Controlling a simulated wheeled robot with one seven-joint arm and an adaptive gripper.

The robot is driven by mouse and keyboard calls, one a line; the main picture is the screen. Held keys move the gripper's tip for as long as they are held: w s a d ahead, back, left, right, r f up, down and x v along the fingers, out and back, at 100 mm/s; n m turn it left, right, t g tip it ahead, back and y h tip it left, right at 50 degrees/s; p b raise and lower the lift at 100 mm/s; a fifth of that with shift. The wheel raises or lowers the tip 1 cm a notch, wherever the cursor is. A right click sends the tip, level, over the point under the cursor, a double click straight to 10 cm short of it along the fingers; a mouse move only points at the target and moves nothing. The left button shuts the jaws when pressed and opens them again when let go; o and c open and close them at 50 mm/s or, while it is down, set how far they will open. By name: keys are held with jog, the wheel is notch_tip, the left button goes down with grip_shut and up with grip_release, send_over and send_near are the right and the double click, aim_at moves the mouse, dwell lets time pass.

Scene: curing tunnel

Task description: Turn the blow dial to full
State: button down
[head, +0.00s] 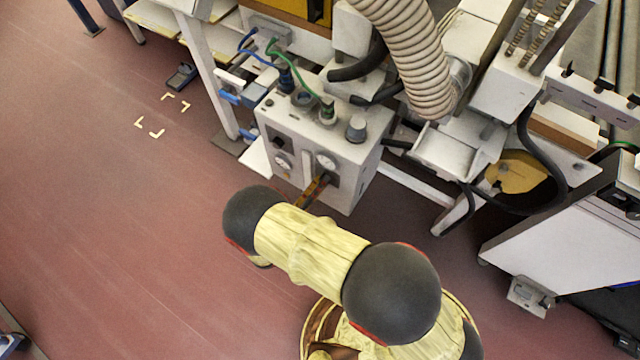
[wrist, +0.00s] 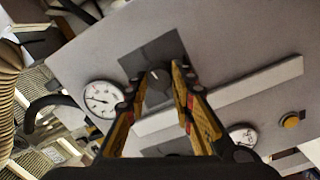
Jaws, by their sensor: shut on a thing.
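The blow dial (wrist: 157,90) is a dark knob on a dark square plate (wrist: 140,62) on the front of a light grey control box (head: 325,140). In the wrist view my gripper (wrist: 163,80) has its yellow and black fingers on both sides of the knob, shut on it. In the head view my gripper (head: 314,188) reaches the front of the box, and the dial is hidden behind it. The dial's pointer and any markings are too small or covered to read.
A round gauge (wrist: 102,98) sits left of the dial and another gauge (wrist: 243,136) lower right. A yellow button (wrist: 290,121) is at the right. A ribbed hose (head: 410,55) hangs behind the box.

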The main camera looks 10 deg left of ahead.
jog(key=shift+f, duration=0.15)
jog(key=c, duration=1.5)
grip_release()
jog(key=v, duration=1.2)
